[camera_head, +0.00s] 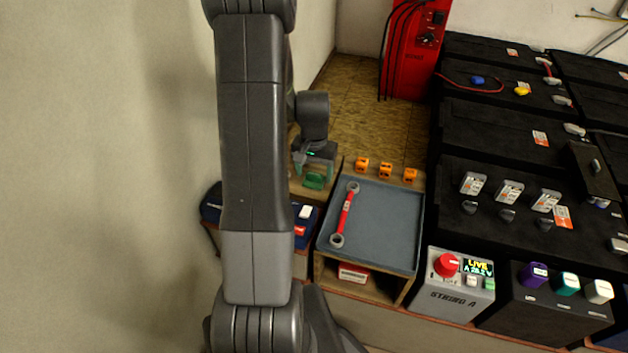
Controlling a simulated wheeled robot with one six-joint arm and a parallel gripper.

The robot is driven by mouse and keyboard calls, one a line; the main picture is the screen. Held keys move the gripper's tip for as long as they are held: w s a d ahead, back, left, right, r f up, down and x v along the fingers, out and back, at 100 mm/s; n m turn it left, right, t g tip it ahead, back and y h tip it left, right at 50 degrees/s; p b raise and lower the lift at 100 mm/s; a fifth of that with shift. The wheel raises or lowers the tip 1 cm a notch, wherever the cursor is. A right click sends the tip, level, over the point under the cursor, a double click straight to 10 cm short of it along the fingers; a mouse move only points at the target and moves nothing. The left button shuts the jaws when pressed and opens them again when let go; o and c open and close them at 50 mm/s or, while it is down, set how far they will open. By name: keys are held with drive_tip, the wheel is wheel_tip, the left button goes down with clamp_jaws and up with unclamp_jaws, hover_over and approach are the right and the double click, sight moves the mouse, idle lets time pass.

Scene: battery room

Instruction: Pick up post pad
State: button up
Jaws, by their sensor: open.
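A small green piece (314,180), which may be the post pad, lies on a wooden surface just left of the grey tray. My gripper (313,172) points down over it, open, with a finger to each side of the piece in this view. I cannot tell how high the fingertips are above it or whether they touch it. My arm hides part of the area to the left.
A red-handled wrench (345,212) lies in the grey tray (385,225). Several orange blocks (385,171) line the tray's back edge. A red cabinet (410,60) stands behind, black batteries (480,125) to the right. A wall is close on the left.

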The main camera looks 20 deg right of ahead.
sight(314, 174)
drive_tip(key=shift+f, duration=0.3)
drive_tip(key=c, duration=1.1)
drive_tip(key=shift+o, duration=0.2)
wheel_tip(314, 174, up, 10)
drive_tip(key=p, duration=0.1)
drive_tip(key=shift+o, duration=0.9)
drive_tip(key=shift+c, duration=0.5)
